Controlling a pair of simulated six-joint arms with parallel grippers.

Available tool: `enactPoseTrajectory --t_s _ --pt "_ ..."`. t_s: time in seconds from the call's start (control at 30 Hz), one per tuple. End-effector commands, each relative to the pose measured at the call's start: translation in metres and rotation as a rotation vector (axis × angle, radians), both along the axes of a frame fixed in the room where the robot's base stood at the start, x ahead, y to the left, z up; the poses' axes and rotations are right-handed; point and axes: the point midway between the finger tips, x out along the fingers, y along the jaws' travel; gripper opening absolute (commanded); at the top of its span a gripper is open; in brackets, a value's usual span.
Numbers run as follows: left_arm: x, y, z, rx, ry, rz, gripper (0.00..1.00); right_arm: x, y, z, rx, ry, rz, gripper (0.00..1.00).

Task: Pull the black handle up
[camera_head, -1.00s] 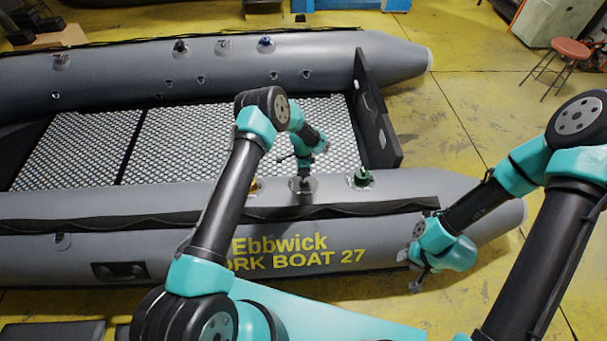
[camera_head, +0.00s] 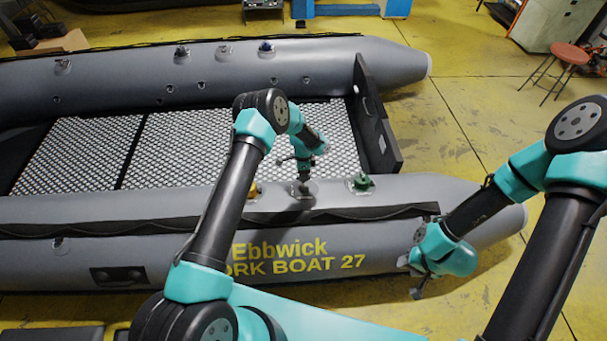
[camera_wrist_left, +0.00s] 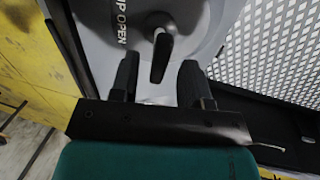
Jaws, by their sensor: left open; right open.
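The black handle (camera_wrist_left: 162,55) is a short lever on a round grey fitting on the boat's near tube; white lettering reading "UP OPEN", partly cut off, is beside it. In the head view the black handle (camera_head: 303,188) is small and partly hidden below my left gripper (camera_head: 301,170). In the left wrist view my left gripper (camera_wrist_left: 160,62) is open, with one finger on either side of the handle's lower end; gaps show on both sides. My right gripper (camera_head: 415,280) is open and empty, in front of the near tube's right part.
The grey boat (camera_head: 110,215) fills the middle. A yellow fitting (camera_head: 252,191) and a green fitting (camera_head: 361,182) flank the handle on the tube. The patterned deck (camera_head: 190,150) behind is clear. A red stool (camera_head: 570,53) stands far right on the yellow floor.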

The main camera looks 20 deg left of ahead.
Motion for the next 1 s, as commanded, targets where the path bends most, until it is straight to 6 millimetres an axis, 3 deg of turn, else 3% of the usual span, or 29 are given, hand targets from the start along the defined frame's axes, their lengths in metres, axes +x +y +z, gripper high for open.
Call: enactPoseTrajectory --t_s 0.17,0.8,1.0 --pt "0.004 0.001 0.018 0.001 -0.003 -0.001 0.43 0.000 0.000 0.000 0.000 0.000 0.000 0.43" --pt "0.026 0.009 0.135 0.000 -0.003 0.001 0.43 0.000 0.000 0.000 0.000 0.000 0.000 0.43" --pt "0.031 0.010 0.161 0.000 -0.003 -0.001 0.43 0.000 0.000 0.000 0.000 0.000 0.000 0.43"
